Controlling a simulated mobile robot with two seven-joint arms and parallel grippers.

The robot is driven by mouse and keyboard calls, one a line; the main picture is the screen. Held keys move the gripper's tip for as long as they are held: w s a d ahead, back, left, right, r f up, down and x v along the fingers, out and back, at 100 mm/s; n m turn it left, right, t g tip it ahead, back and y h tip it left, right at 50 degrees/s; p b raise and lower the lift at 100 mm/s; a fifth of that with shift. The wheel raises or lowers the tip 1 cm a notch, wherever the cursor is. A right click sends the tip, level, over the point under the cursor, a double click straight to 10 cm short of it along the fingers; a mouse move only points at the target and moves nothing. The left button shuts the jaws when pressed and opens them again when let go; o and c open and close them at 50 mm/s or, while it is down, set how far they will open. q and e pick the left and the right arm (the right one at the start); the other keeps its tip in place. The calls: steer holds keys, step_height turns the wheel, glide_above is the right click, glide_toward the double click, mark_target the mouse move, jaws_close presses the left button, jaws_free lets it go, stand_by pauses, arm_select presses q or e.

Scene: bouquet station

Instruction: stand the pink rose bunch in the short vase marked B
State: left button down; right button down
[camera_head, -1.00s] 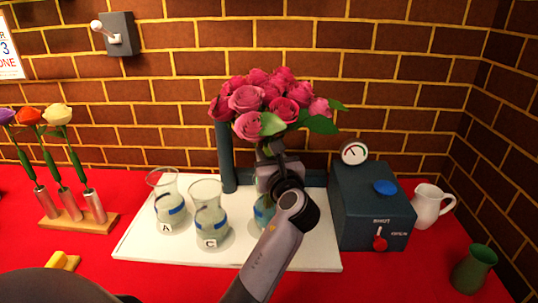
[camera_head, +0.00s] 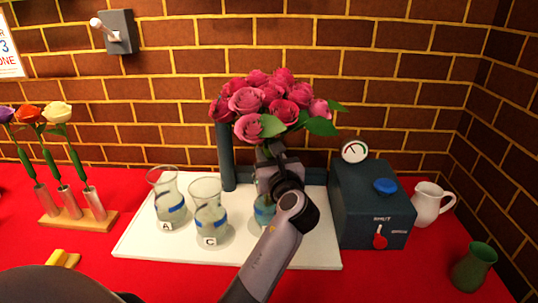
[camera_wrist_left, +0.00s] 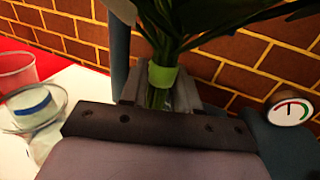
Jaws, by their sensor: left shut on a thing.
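The pink rose bunch (camera_head: 265,103) is upright, with its blooms and leaves above my left gripper (camera_head: 270,152). In the left wrist view the gripper (camera_wrist_left: 160,98) is shut on the stems, just below a green band (camera_wrist_left: 163,76). A short glass vase (camera_head: 264,211) with a blue band stands below and behind the gripper on the white board. My arm covers much of it, and no letter shows on it. The lower stem ends are hidden, so I cannot tell whether they are inside this vase. My right gripper is not in view.
Vases marked A (camera_head: 169,200) and C (camera_head: 209,215) stand left on the white board (camera_head: 150,246). A dark upright post (camera_head: 227,158) is behind. A dark box (camera_head: 372,205) with a gauge (camera_head: 355,150) stands right, beside a white jug (camera_head: 428,205) and green cup (camera_head: 474,266).

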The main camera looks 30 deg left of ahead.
arm_select(q)
steer(key=shift+f, duration=0.15)
steer(key=c, duration=0.7)
jaws_free()
steer(key=shift+c, duration=0.2)
steer(key=shift+f, duration=0.1)
